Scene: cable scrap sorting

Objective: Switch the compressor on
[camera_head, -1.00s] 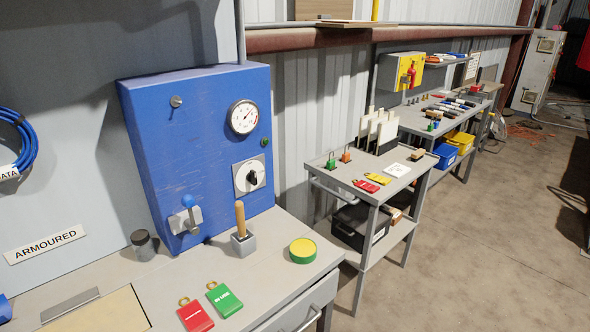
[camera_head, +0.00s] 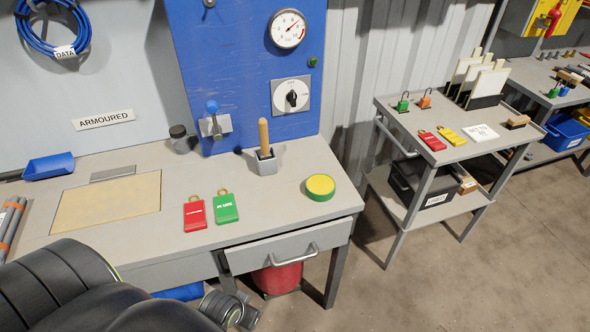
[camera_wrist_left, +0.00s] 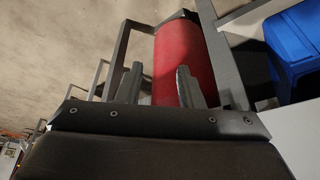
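A blue panel (camera_head: 240,60) stands at the back of the grey bench. It carries a round gauge (camera_head: 287,29), a black rotary knob (camera_head: 291,97) on a white plate, a small green button or lamp (camera_head: 312,62) and a blue-tipped lever (camera_head: 213,120). No label names any of these as the compressor's. My left gripper (camera_wrist_left: 158,84) is open and empty in the left wrist view, its fingers pointing towards a red cylinder (camera_wrist_left: 180,52). The cylinder (camera_head: 278,279) is under the bench drawer, partly hidden. My left arm fills the lower left. My right gripper is out of view.
The bench (camera_head: 290,205) holds a red tag (camera_head: 194,215), a green tag (camera_head: 225,208), a wooden-handled tool in a block (camera_head: 265,163) and a green-yellow disc (camera_head: 320,187). A drawer handle (camera_head: 288,256) sticks out in front. A grey cart (camera_head: 440,150) stands right; floor in front is clear.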

